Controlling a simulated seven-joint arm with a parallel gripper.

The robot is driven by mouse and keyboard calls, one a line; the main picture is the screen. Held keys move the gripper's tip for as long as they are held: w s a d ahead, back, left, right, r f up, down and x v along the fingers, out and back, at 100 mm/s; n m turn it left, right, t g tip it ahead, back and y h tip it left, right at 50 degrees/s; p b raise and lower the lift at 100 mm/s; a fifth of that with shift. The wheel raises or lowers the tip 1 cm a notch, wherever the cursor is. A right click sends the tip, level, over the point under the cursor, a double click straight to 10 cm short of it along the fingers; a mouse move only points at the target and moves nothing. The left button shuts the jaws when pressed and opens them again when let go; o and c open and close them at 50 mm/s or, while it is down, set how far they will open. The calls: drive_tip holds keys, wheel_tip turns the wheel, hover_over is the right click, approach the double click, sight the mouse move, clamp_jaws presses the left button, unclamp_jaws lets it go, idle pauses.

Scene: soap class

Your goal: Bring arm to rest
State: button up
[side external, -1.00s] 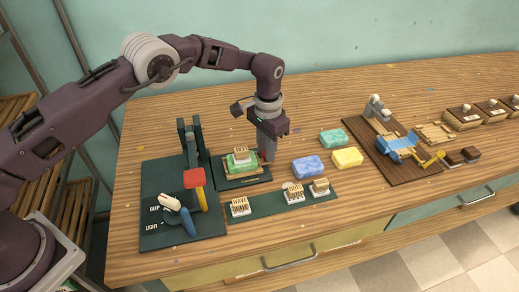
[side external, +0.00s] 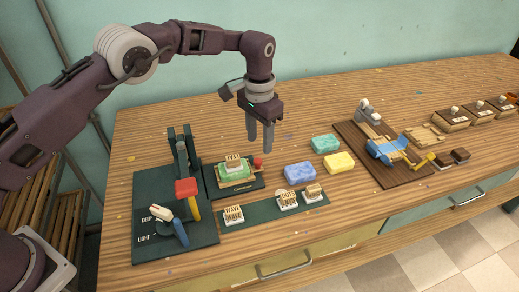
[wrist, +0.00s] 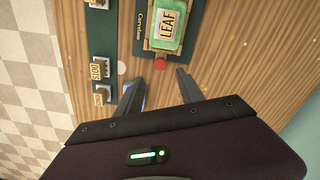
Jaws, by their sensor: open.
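My gripper (side external: 261,136) is open and empty in the side external view, its fingers pointing down above the table behind the soap station. In the wrist view my gripper (wrist: 156,88) shows two parted fingers with wooden tabletop between them. A green soap (side external: 231,173) with a stamp block on it sits in a holder on a dark base. In the wrist view that stamp block (wrist: 167,24) reads LEAF. A red knob (wrist: 160,63) is at the holder's near end, just beyond my fingertips in that view.
A press with red and yellow handles (side external: 187,188) stands at left. Several stamps lie on a green strip (side external: 257,211). Blue (side external: 299,173), teal (side external: 325,144) and yellow (side external: 339,161) soaps lie right of my gripper. A wooden board (side external: 358,143) with a blue tool is farther right.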

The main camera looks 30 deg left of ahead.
drive_tip(key=shift+r, duration=0.3)
drive_tip(key=s+a+r+n+t, duration=0.1)
drive_tip(key=s+a+r, duration=0.2)
drive_tip(key=s+r, duration=0.35)
drive_tip(key=s+a+r+n+t, duration=0.1)
drive_tip(key=s+a+r, duration=0.2)
drive_tip(key=r, duration=0.6)
drive_tip(key=s+a+r+n+t, duration=0.1)
drive_tip(key=s+a+r, duration=0.35)
drive_tip(key=r, duration=0.35)
drive_tip(key=s+a+f+t, duration=0.1)
drive_tip(key=s+a, duration=0.1)
drive_tip(key=s, duration=1)
drive_tip(key=s+a+f+n+t, duration=0.1)
drive_tip(key=s+a+f, duration=0.1)
drive_tip(key=s, duration=1)
drive_tip(key=shift+n+t, duration=0.3)
drive_tip(key=shift+w, duration=0.1)
